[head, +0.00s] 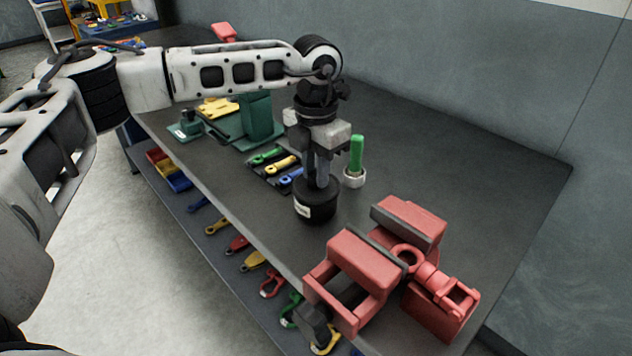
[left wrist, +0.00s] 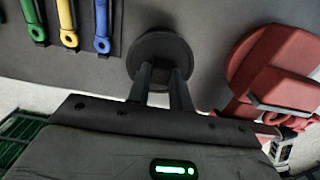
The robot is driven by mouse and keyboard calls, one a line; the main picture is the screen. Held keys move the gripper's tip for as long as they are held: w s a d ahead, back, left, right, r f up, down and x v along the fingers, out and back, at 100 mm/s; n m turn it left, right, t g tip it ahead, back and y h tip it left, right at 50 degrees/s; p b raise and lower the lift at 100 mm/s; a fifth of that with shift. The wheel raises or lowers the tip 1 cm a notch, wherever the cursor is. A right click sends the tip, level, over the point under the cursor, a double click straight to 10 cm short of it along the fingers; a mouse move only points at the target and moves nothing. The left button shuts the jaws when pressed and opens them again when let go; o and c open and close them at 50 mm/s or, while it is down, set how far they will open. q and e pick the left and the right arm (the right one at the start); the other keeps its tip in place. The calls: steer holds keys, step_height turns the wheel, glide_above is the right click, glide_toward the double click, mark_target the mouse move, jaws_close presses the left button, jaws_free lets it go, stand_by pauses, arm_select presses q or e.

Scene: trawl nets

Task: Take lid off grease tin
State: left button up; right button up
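The grease tin (head: 316,206) is a short black cylinder with a pale label, upright on the dark workbench (head: 440,150). Its round dark top, the lid (left wrist: 150,48), shows in the left wrist view. My left gripper (head: 318,178) points straight down over the tin's middle. Its two fingers (left wrist: 163,75) are close together, with a narrow gap, and their tips meet the centre of the lid. They appear shut on the lid's middle part, which the fingers largely hide. I see no gap between lid and tin. My right gripper is not in view.
A red vise (head: 365,270) stands close at the front right. A green-handled tool in a white holder (head: 355,178) stands just right of my left gripper. Green, yellow and blue tools (head: 280,165) lie behind left, near a green block (head: 258,118). The bench's far right is clear.

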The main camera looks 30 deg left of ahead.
arm_select(q)
jaws_close()
steer(key=shift+r, duration=0.1)
